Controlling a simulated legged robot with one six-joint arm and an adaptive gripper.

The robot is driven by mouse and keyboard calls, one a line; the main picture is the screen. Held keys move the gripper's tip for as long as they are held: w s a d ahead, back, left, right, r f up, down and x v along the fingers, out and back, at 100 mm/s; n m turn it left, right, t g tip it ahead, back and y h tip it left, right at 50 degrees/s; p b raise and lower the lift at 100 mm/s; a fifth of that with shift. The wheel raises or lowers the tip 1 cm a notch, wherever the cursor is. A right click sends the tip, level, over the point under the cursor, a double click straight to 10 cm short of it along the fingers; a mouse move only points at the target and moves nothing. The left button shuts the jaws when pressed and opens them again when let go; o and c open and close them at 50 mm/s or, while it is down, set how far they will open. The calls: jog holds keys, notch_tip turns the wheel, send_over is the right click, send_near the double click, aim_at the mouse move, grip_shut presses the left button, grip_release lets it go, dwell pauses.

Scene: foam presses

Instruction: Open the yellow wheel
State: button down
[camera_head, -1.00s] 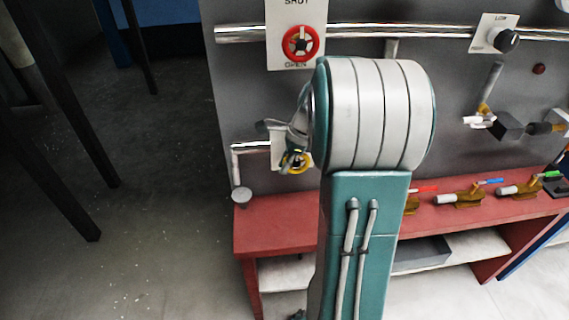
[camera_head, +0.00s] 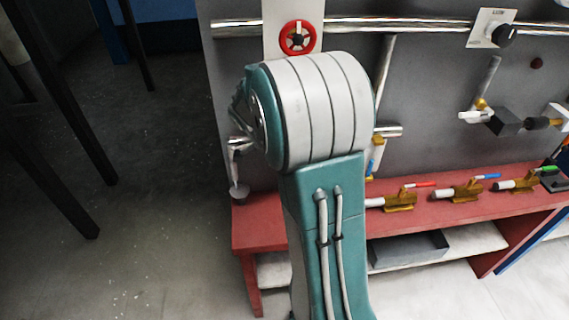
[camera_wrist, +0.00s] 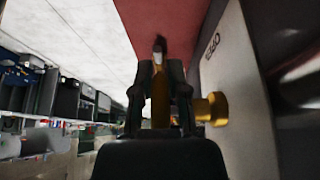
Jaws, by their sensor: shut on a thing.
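In the wrist view my gripper (camera_wrist: 160,76) has its two dark fingers closed on the yellow wheel (camera_wrist: 160,103), seen edge-on as a narrow golden strip between them. A brass-coloured stem (camera_wrist: 212,108) joins it to the pale plate (camera_wrist: 242,95) on the right, which carries the word OPEN. In the head view my arm hides the yellow wheel and nearly all of the gripper. The wheel's turned angle cannot be told.
A red wheel (camera_head: 297,37) sits on the panel above my arm. A red bench (camera_head: 262,222) below bears several brass valves with coloured handles (camera_head: 401,202). A horizontal pipe (camera_head: 400,27) crosses the panel. The floor at left (camera_head: 160,215) is open.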

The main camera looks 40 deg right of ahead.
jog(key=h, duration=0.1)
jog(key=g+h, duration=0.2)
jog(key=shift+s+d+f+h, duration=0.15)
jog(key=shift+d+f+h, duration=0.2)
jog(key=shift+f+h, duration=0.05)
jog(key=shift+s+d+g+h, duration=0.2)
jog(key=shift+g+h, duration=0.3)
jog(key=shift+h, duration=0.3)
jog(key=shift+s+d+g+h, duration=0.1)
jog(key=shift+d+g+h, duration=0.1)
jog(key=shift+g+h, duration=0.45)
jog(key=c, duration=0.6)
grip_release()
jog(key=shift+c, duration=0.2)
jog(key=v, duration=1.2)
jog(key=shift+a+f, duration=0.2)
jog(key=shift+f, duration=0.05)
